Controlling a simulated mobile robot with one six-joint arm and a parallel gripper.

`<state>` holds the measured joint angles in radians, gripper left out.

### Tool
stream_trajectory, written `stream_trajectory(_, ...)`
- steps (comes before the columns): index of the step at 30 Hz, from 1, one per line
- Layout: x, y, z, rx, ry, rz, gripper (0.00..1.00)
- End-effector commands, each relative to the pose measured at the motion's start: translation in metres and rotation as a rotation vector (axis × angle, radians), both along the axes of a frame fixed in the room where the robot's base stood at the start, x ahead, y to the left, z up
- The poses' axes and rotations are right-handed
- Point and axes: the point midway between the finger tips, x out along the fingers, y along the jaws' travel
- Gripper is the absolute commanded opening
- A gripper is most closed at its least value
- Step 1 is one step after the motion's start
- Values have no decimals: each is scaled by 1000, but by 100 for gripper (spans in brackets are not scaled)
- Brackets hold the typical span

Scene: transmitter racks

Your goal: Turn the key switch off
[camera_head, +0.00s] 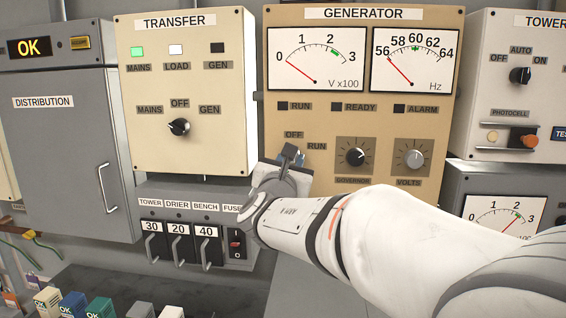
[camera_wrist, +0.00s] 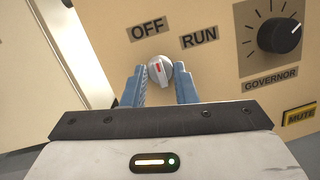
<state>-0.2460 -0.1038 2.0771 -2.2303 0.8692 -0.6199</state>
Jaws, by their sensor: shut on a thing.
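The key switch (camera_wrist: 161,72) is a round light-grey knob with a red mark on the cream generator panel (camera_head: 300,115). The OFF label (camera_wrist: 149,28) is above it and the RUN label (camera_wrist: 199,36) is up and to the right. The red mark stands nearly upright, on the side of OFF. My gripper (camera_wrist: 160,68) has its blue fingers on both sides of the knob, shut on it. In the head view my gripper (camera_head: 291,158) is at the panel's lower left and hides most of the switch.
The governor knob (camera_head: 355,156) and volts knob (camera_head: 412,156) are to the right. The transfer box (camera_head: 215,140) stands to the left, above the fuse row (camera_head: 180,242) with its handles. The generator's run, ready and alarm lamps (camera_head: 337,107) are dark. Both generator meter needles rest at the low end.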

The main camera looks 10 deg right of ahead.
Motion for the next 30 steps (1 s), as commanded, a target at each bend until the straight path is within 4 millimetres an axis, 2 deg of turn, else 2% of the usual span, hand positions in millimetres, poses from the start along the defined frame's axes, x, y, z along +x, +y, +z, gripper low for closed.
stream_trajectory(1,0,0,-5,0,11,-1,3)
stream_trajectory(6,0,0,-5,1,11,0,3)
stream_trajectory(7,0,0,-5,1,11,0,26)
stream_trajectory(15,0,0,-3,1,4,-1,48)
stream_trajectory(23,-2,1,-2,2,2,0,48)
stream_trajectory(26,-11,5,-4,1,1,2,48)
stream_trajectory(30,-33,15,-9,2,1,4,48)
